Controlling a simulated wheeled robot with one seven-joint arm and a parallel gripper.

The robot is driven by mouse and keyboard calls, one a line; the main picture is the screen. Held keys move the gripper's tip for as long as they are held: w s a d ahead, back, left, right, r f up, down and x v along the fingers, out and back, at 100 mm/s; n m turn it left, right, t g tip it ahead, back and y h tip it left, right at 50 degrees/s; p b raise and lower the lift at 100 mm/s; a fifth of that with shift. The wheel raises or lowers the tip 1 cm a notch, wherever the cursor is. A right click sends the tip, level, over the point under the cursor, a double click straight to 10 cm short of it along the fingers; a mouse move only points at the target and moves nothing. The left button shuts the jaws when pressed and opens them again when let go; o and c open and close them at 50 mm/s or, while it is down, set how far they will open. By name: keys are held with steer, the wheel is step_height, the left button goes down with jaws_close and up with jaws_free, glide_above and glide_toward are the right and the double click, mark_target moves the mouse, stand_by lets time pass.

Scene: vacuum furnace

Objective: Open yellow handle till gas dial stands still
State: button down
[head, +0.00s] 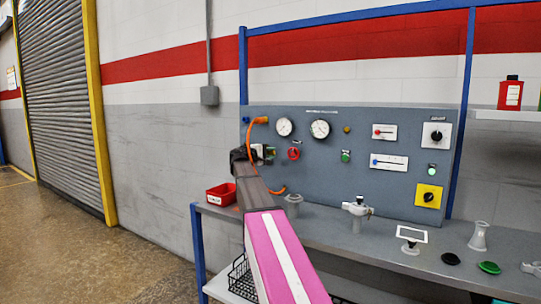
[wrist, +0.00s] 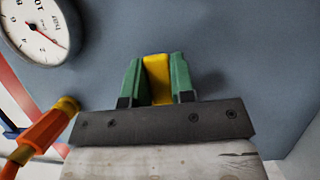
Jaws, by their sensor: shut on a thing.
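My gripper (wrist: 157,80) has its two green fingers closed on both sides of the yellow handle (wrist: 157,70) in the wrist view. The rest of the handle is hidden behind the fingers and the gripper body. In the head view my gripper (head: 264,153) is at the left part of the grey panel, mostly covered by my own arm. A white dial marked bar (wrist: 36,28) shows at the upper left of the wrist view, with a red needle. In the head view two white dials, a left one (head: 284,127) and a right one (head: 320,129), sit on the panel. I cannot tell which is the gas dial.
An orange hose (head: 253,126) curves beside my gripper, and its orange fitting (wrist: 48,127) is close at left in the wrist view. A red knob (head: 293,154) is right of the gripper. A red bin (head: 221,194) stands on the bench's left end.

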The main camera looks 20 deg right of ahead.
steer(key=shift+w+a+r+n+t+h, duration=0.1)
steer(key=shift+r+n+t+h, duration=0.2)
steer(key=shift+n, duration=0.6)
steer(key=shift+w+a+r+n+t+h, duration=0.15)
steer(key=shift+r+n+h, duration=0.2)
steer(key=shift+n, duration=0.55)
steer(key=shift+r+n+t+h, duration=0.15)
steer(key=shift+r+n+t, duration=0.2)
steer(key=shift+n, duration=0.55)
steer(key=shift+r, duration=0.1)
steer(key=c, duration=1)
jaws_free()
steer(key=shift+o, duration=0.2)
steer(key=v, duration=1)
steer(key=shift+a, duration=0.4)
steer(key=shift+s, duration=0.1)
